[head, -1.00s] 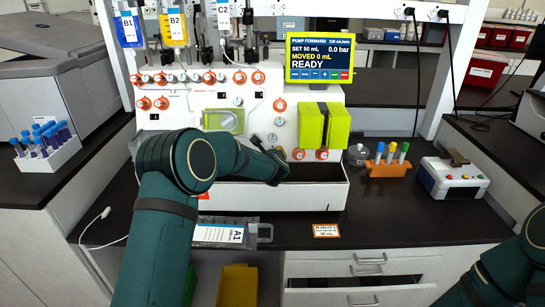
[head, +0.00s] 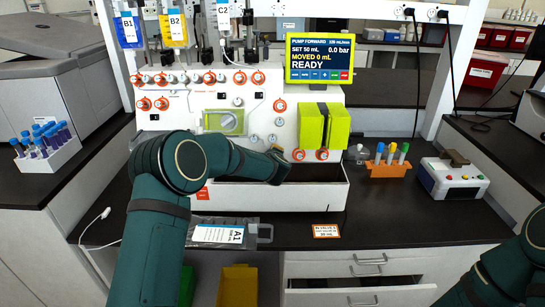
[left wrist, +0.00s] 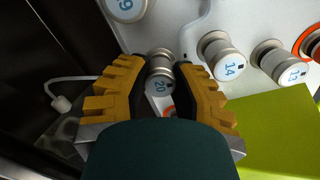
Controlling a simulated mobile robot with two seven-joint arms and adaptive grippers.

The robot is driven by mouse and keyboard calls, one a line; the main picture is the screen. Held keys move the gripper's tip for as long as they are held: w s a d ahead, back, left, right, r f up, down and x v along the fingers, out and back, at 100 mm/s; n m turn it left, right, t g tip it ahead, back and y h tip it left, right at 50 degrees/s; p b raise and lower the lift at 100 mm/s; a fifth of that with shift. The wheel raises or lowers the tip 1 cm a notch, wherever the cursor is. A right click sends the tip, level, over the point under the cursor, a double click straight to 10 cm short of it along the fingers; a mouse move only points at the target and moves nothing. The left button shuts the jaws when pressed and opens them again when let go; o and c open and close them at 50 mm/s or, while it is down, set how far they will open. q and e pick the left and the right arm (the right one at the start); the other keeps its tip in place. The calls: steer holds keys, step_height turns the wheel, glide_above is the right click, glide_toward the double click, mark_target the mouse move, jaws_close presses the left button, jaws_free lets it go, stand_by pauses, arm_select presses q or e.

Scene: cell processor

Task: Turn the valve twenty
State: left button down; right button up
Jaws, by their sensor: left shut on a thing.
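The valve twenty (left wrist: 158,86) is a silver knob marked 20 on the white panel of the cell processor. In the left wrist view the yellow ridged fingers of my left gripper (left wrist: 160,68) stand on both sides of it and are shut on it. In the head view my left gripper (head: 284,160) is at the lower middle of the cell processor (head: 205,100), and the valve is hidden behind it. Knobs 14 (left wrist: 230,66), 13 (left wrist: 288,72) and 19 (left wrist: 125,8) are close by. My right gripper is out of view; only my right arm shows at the lower right.
Yellow-green blocks (head: 325,127) stand right of my left gripper. An orange tube rack (head: 380,170) and a control box (head: 452,178) stand on the bench further right. The display (head: 320,58) reads READY. A bag marked A1 (head: 222,233) lies at the bench front edge.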

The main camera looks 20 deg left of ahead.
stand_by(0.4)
arm_select(q)
steer(key=c, duration=1)
jaws_free()
